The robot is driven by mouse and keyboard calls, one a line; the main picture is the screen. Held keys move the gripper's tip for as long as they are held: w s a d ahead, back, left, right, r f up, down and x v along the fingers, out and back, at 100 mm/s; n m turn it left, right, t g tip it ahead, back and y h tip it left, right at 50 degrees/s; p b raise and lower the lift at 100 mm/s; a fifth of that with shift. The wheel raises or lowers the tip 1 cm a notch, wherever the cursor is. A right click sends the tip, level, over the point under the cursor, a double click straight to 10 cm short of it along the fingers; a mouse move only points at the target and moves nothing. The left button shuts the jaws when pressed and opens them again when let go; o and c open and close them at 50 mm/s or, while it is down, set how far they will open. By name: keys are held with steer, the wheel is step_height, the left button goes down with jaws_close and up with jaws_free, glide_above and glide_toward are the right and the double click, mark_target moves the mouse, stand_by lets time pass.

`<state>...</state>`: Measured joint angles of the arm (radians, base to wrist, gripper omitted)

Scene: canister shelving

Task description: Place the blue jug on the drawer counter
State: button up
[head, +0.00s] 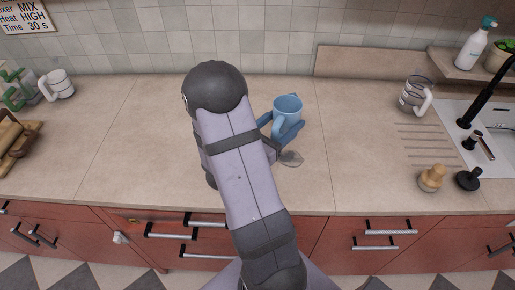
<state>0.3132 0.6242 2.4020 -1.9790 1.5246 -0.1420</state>
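The blue jug (290,106) stands upright, or nearly so, over the counter right of my arm, with its open top up and its handle toward the front. My gripper (279,127) has dark blue fingers, one at the jug's left and one at its front right. The handle side lies between them. I cannot tell whether the fingers press on the jug, nor whether its base touches the counter. The drawer counter (345,180) is the beige worktop above red drawers. My arm hides part of its middle.
A white mug (57,85) stands far left. Counter between is mostly bare.

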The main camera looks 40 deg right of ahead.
steer(key=w+a+n+t+y+b, duration=0.1)
steer(key=w+a+n+t+b, duration=0.1)
steer(key=w+a+t, duration=0.35)
steer(key=w+a+n+t+y+b, duration=0.1)
steer(key=w+a+n+t+b, duration=0.15)
steer(key=w+a, duration=0.65)
steer(key=s+a+g+b, duration=0.1)
steer(key=s+a, duration=0.2)
steer(key=a, duration=0.4)
steer(key=s+d+m+g+h, duration=0.2)
steer(key=s+d+m+g, duration=0.15)
steer(key=s+g, duration=0.4)
steer(key=shift+m+t, duration=0.4)
steer(key=shift+t, duration=0.25)
steer(key=shift+s+a+f, duration=0.1)
steer(key=shift+a+f, duration=0.1)
steer(key=shift+f, duration=1.15)
steer(key=shift+a+f, duration=0.2)
steer(key=shift+f, duration=1.1)
steer(key=shift+f, duration=0.15)
steer(key=shift+f, duration=1.95)
steer(key=shift+f, duration=0.1)
